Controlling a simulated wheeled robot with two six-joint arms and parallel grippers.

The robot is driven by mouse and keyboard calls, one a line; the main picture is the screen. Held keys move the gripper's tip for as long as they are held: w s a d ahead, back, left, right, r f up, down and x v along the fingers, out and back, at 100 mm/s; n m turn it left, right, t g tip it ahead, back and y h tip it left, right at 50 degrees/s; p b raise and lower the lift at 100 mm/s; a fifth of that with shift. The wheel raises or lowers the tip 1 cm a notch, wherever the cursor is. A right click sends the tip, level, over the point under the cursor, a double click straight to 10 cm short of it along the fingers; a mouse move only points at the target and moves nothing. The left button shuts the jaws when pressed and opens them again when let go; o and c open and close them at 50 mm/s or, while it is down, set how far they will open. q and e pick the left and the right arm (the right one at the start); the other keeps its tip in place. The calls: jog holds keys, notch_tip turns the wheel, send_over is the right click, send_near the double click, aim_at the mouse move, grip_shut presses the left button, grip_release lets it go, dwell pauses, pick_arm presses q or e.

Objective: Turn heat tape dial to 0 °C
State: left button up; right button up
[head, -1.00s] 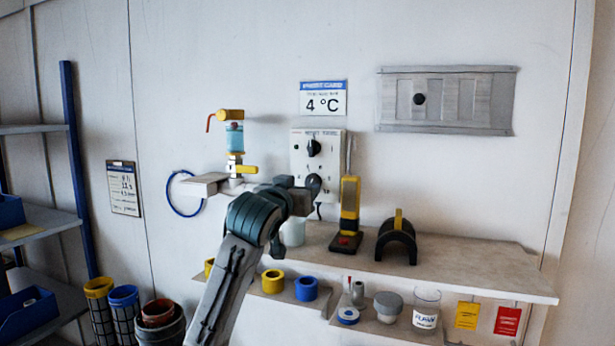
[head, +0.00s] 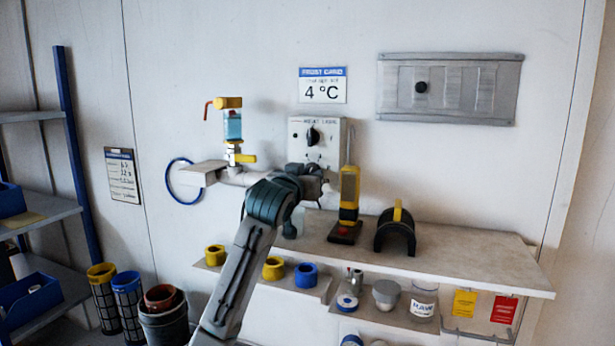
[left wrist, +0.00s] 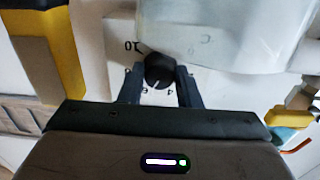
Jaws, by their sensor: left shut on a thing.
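The heat tape control box (head: 331,134) is a pale panel on the wall with a black upper knob (head: 312,137). In the head view my left gripper (head: 318,181) covers the panel's lower part and hides the lower dial. In the left wrist view a round black dial (left wrist: 158,70) with a white pointer line sits between the fingers of my left gripper (left wrist: 160,84), which is shut on it. Scale numbers around it include 10 and 4; others are partly covered. A whitish, see-through shape covers the upper part of that view. My right gripper is not in view.
A card (head: 323,86) above the box reads 4 °C. A yellow-topped blue filter unit (head: 232,124) with valves is left of the box. A yellow handheld tool (head: 349,190) and a black arched holder (head: 396,234) stand on the shelf (head: 450,255) at right.

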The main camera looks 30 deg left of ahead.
pick_arm(q)
jog(key=shift+f+n+b, duration=0.1)
jog(key=shift+n+b, duration=0.85)
jog(key=shift+n, duration=0.15)
jog(key=n+b, duration=0.4)
jog(key=n, duration=0.1)
jog(key=n+b, duration=0.3)
jog(key=n, duration=0.1)
jog(key=shift+d+n+b, duration=0.1)
jog(key=shift+n+b, duration=0.25)
jog(key=shift+n, duration=0.05)
pick_arm(e)
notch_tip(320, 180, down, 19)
jog(key=b, duration=1)
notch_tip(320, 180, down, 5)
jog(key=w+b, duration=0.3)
jog(key=b, duration=0.3)
pick_arm(q)
jog(key=shift+n+b, duration=0.7)
jog(key=shift+n, duration=8.3)
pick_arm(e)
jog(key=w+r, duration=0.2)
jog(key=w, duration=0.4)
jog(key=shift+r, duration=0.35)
